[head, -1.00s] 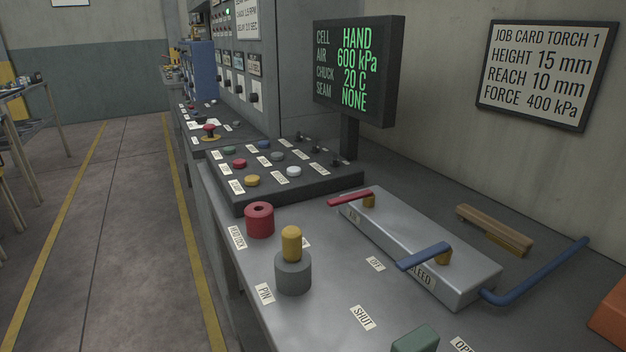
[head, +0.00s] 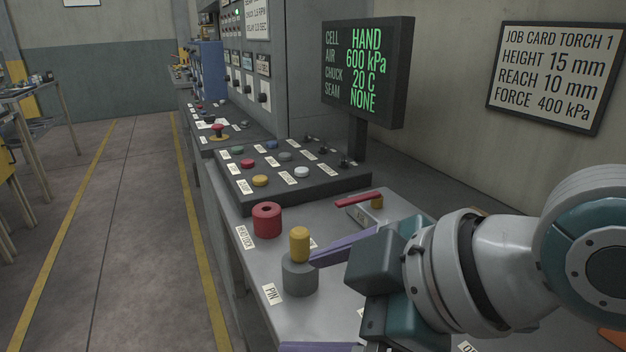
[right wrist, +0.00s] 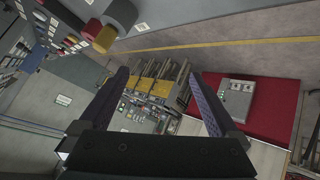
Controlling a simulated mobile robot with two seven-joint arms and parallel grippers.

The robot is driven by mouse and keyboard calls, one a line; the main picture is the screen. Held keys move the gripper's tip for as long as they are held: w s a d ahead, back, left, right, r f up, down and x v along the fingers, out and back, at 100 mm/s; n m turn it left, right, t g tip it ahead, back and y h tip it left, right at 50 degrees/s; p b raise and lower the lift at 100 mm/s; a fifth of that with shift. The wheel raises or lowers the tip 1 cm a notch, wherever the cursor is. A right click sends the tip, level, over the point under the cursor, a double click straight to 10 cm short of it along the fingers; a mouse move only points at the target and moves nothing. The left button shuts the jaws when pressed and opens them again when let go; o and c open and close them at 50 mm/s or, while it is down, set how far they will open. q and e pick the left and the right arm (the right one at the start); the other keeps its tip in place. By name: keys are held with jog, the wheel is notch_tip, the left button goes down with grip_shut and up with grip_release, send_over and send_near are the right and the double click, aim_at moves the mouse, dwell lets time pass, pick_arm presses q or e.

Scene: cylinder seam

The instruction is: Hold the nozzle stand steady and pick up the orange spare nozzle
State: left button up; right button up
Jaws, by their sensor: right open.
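I cannot make out a nozzle stand or an orange spare nozzle in either view. A small orange patch (head: 613,340) shows at the lower right edge of the head view, mostly hidden by my right arm; I cannot tell what it is. My right gripper (head: 298,305) is open, with purple fingers spread, beside the yellow pin (head: 299,244) in its grey holder (head: 300,280). In the right wrist view the gripper (right wrist: 160,76) has nothing between its fingers. My left gripper is not in view.
A red ring-topped cylinder (head: 267,220) stands behind the pin. A button panel (head: 290,172) and a screen (head: 366,72) are farther back. My right arm covers most of the metal valve block (head: 357,211) with the red lever (head: 356,199).

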jog(key=d+m+g+h, duration=0.2)
jog(key=d+m, duration=0.1)
jog(key=d+m+g+h, duration=0.2)
jog(key=d+m, duration=0.1)
jog(key=m, duration=0.1)
jog(key=d+r+m+g+h, duration=0.1)
jog(key=d+m+g+h, duration=0.1)
jog(key=d+m+h, duration=0.1)
jog(key=shift+s+d+m, duration=0.2)
jog(key=shift+d+m, duration=0.1)
jog(key=shift+d, duration=0.3)
jog(key=shift+d+g, duration=0.25)
jog(key=shift+g, duration=0.05)
jog(key=shift+m, duration=0.3)
notch_tip(320, 180, down, 10)
jog(key=shift+r, duration=0.15)
grip_shut()
